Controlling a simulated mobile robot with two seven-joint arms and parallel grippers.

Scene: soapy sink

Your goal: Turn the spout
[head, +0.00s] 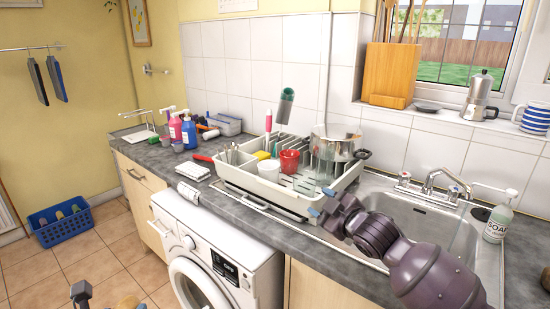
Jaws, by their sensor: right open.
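The chrome mixer tap stands at the back of the steel sink (486,262), with a lever handle on each side. My right gripper (322,203) has blue-tipped fingers. It is open and empty, over the front of the dish rack's right end, left of the tap and apart from the spout. My right forearm covers much of the sink.
A white dish rack (251,184) with cups, plates and a steel pot (335,145) stands left of the sink. A soap bottle (497,222) stands right of the tap. Bottles stand farther left. A washing machine (215,255) is below the counter. A blue basket (60,222) is on the floor.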

